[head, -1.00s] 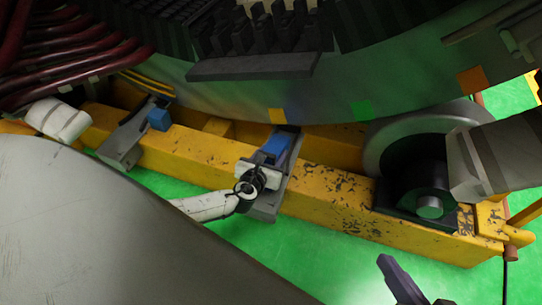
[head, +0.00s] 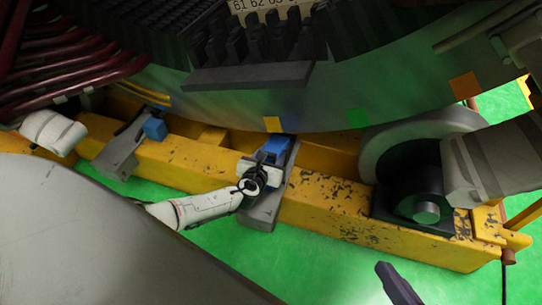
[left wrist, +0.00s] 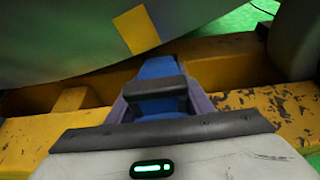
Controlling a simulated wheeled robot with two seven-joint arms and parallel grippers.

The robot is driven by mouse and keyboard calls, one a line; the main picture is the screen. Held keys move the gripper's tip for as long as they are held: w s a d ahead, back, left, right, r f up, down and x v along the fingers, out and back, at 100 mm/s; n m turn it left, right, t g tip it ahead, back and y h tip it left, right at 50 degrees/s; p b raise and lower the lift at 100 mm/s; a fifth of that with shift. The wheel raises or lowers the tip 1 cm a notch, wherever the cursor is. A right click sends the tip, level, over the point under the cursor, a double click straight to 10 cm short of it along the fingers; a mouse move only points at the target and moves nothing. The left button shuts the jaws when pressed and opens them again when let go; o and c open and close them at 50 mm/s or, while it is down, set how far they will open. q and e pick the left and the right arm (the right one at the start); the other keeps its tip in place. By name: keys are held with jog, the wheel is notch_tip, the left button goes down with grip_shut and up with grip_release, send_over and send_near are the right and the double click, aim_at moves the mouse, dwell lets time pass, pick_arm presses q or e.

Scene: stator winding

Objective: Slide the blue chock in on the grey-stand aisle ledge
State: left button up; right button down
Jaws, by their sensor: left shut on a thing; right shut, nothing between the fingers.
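The blue chock (head: 272,149) lies on a grey ledge bracket (head: 262,214) on the yellow beam, below the big ring. My left gripper (head: 262,168) is at the chock's near end and shut on it. In the left wrist view the chock (left wrist: 156,68) points away from me under the ring edge, between purple-grey side pieces. A dark gripper part (left wrist: 155,87) crosses over it. Whether its far end touches the ring is hard to tell. A dark finger of my right gripper (head: 398,284) shows at the bottom right, apart from everything.
A second grey bracket (head: 121,156) with a blue block (head: 155,128) is further left on the yellow beam (head: 335,206). A grey roller (head: 417,132) stands to the right. Dark red pipes (head: 70,60) hang at upper left. The green floor in front is open.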

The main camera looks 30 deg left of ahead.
aim_at(275, 145)
pick_arm(q)
jog(key=shift+w+a+r, duration=0.1)
jog(key=shift+w+a, duration=0.1)
jog(key=shift+w, duration=0.55)
jog(key=shift+w+a, duration=0.15)
jog(key=shift+w, duration=0.6)
jog(key=o, duration=1.2)
jog(key=shift+o, duration=0.2)
jog(key=shift+s+f, duration=0.15)
jog(key=shift+f, duration=0.05)
jog(key=shift+s+r, duration=0.15)
jog(key=shift+s, duration=0.05)
jog(key=p+v, duration=0.6)
jog(key=v, duration=0.2)
jog(key=shift+s+r, duration=0.2)
jog(key=shift+r, duration=0.05)
jog(key=shift+s+d+r, duration=0.15)
jog(key=shift+s+d, duration=0.1)
jog(key=shift+s, duration=0.35)
pick_arm(e)
jog(key=s+d+f+g+h, duration=0.1)
jog(key=d+f+g+h, duration=0.1)
jog(key=f, duration=0.3)
jog(key=shift+d+h, duration=0.4)
jog(key=shift+d, duration=0.4)
pick_arm(q)
jog(key=shift+p, duration=0.3)
pick_arm(e)
jog(key=shift+s+r, duration=0.1)
